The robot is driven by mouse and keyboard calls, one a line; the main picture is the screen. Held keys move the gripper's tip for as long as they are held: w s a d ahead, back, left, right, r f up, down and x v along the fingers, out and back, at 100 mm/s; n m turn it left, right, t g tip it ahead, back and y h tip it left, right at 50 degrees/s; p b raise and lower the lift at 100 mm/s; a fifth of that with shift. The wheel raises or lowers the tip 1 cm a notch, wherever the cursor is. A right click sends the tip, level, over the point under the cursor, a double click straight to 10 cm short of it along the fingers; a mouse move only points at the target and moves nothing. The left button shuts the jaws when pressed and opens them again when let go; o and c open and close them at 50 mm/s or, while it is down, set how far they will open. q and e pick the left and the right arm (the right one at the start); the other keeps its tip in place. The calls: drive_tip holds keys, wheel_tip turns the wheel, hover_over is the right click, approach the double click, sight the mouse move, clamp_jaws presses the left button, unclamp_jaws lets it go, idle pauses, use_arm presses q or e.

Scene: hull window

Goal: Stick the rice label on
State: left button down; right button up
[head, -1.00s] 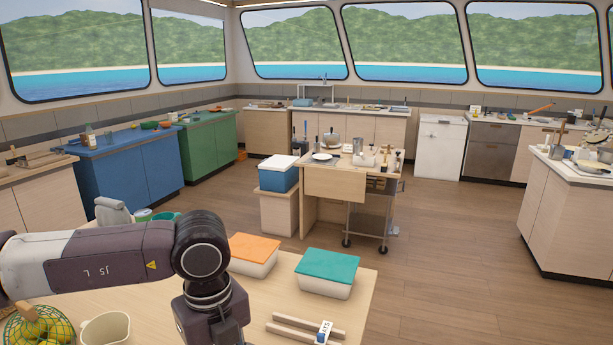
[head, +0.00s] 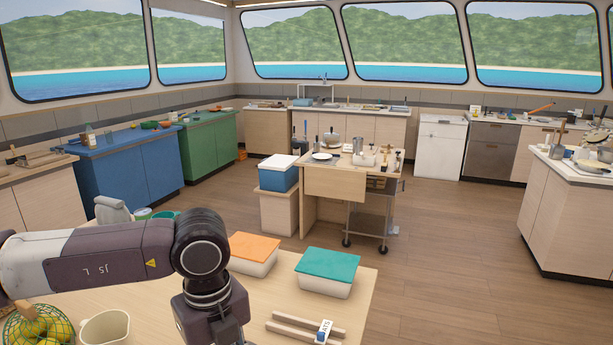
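A small white label with dark lettering (head: 325,328) is at the right end of a wooden rack with two bars (head: 305,325), near the table's front. The lettering looks like "OATS"; I cannot make out a rice label. Two white containers stand on the table, one with an orange lid (head: 254,247) and one with a teal lid (head: 328,264). My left arm comes in from the left and bends down beside the orange-lidded container. Its gripper is below the picture's edge. My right gripper is out of view.
A wire basket of yellow fruit (head: 38,326) and a cream jug (head: 106,328) stand at the table's front left. Bare wooden tabletop (head: 362,292) lies around the teal-lidded container. A wheeled trolley (head: 368,220) and counters stand beyond.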

use_arm(q)
drive_tip(key=shift+s+f+b, duration=0.1)
drive_tip(key=shift+f+b, duration=0.4)
drive_tip(key=shift+b, duration=0.35)
idle(1.8)
drive_tip(key=shift+r, duration=0.1)
idle(0.7)
drive_tip(key=shift+w+a+r+p, duration=0.15)
drive_tip(key=shift+r+p, duration=0.1)
drive_tip(key=shift+r, duration=0.4)
drive_tip(key=shift+w+d+r+p, duration=0.1)
drive_tip(key=shift+r+p, duration=0.15)
drive_tip(key=shift+r, duration=0.35)
drive_tip(key=shift+r+p, duration=0.55)
drive_tip(key=shift+r, duration=1.3)
